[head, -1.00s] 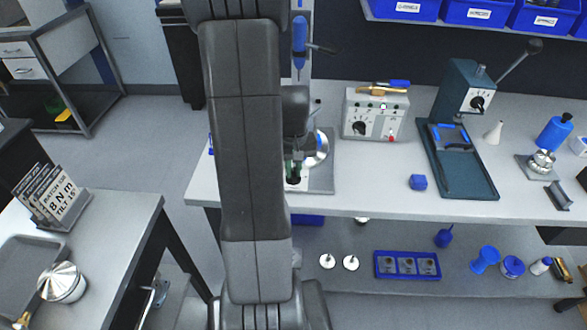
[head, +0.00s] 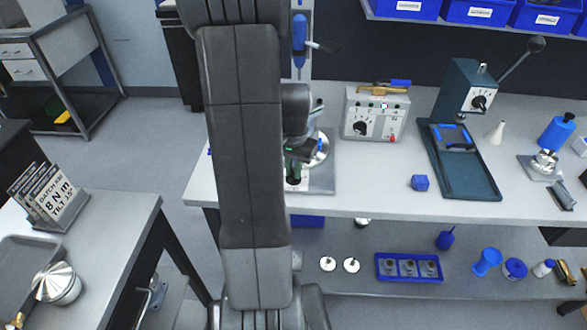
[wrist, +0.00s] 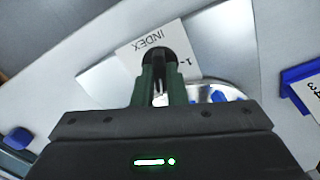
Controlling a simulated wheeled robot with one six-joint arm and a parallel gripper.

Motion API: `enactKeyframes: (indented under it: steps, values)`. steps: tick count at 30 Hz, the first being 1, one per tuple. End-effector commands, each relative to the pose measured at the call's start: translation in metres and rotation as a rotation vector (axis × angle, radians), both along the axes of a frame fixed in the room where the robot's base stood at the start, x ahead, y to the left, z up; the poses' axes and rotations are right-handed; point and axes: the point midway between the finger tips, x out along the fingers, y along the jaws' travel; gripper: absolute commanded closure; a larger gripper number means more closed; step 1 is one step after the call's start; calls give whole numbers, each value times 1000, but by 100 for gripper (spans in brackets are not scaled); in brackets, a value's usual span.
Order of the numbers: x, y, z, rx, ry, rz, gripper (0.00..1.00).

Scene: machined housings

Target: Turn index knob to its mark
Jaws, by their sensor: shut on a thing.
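The index knob (wrist: 178,57) is a dark round knob at top centre of the wrist view, beside a white label reading "INDEX" (wrist: 143,45). My gripper (wrist: 160,88) has its green fingers shut on the knob and partly covers it. In the head view my gripper (head: 293,167) points down at the knob (head: 294,180) near the bench's front left, partly behind my arm. Part of a "1-" marking (wrist: 186,65) shows beside the knob. The knob's pointer and its mark cannot be made out.
A shiny round metal part (wrist: 222,92) with blue pieces lies close by the fingers. The bench front between knob and cube is clear.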

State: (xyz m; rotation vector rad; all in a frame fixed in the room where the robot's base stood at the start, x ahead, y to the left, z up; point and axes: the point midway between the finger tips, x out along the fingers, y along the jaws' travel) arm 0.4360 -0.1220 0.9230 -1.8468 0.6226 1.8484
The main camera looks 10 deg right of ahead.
Motion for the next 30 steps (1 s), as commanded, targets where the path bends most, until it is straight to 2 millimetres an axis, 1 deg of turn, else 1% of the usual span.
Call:
enactKeyframes:
  steps: [15,16,19,27,30]
  values:
    - [1,0,1,-1,-3,-23,100]
    - [1,0,1,-1,-3,-23,86]
    - [1,0,1,-1,-3,-23,67]
    - [0,0,1,0,-1,-23,66]
    - [1,0,5,-1,-3,-23,66]
